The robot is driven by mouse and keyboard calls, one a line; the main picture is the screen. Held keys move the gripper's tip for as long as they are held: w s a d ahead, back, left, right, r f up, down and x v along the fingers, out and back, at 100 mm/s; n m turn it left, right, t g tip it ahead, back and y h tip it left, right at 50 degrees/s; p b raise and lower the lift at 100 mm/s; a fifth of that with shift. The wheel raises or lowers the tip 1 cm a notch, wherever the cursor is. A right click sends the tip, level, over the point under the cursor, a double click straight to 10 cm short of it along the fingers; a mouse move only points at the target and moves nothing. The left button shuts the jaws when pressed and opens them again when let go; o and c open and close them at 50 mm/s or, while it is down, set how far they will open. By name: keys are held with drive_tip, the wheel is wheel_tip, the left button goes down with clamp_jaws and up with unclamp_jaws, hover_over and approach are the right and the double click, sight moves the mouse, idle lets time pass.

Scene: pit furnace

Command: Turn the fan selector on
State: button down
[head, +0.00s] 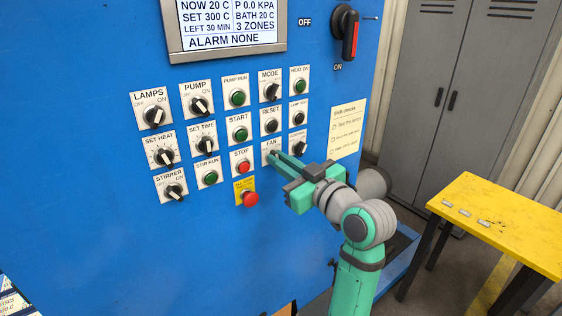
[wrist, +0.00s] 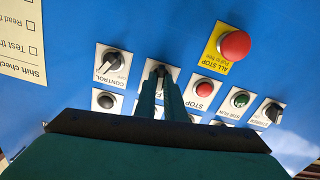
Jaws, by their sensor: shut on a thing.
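The fan selector (head: 273,154) is a small dark knob on a white plate marked FAN, on the blue control panel (head: 100,250). My gripper (head: 274,156) reaches it from the right, with its green fingers shut on the knob. In the wrist view, which shows the panel upside down, the knob's dark top (wrist: 158,69) shows between the fingertips (wrist: 160,80). The fingers hide most of the knob and part of its label, so I cannot tell which way its pointer is turned.
Close around are the red STOP button (head: 242,168), the red ALL STOP button (head: 250,199) and the CONTROL selector (wrist: 110,62). Above is a display (head: 228,25) reading ALARM NONE. A yellow table (head: 510,215) stands at right, before grey lockers (head: 440,100).

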drive_tip(key=shift+d+m, duration=0.1)
drive_tip(key=shift+m, duration=3.8)
drive_tip(key=c, duration=1.8)
unclamp_jaws()
drive_tip(key=shift+c, duration=0.2)
drive_tip(key=shift+d, duration=0.1)
drive_tip(key=v, duration=1)
drive_tip(key=shift+s+d, duration=0.2)
drive_tip(key=shift+s, duration=0.1)
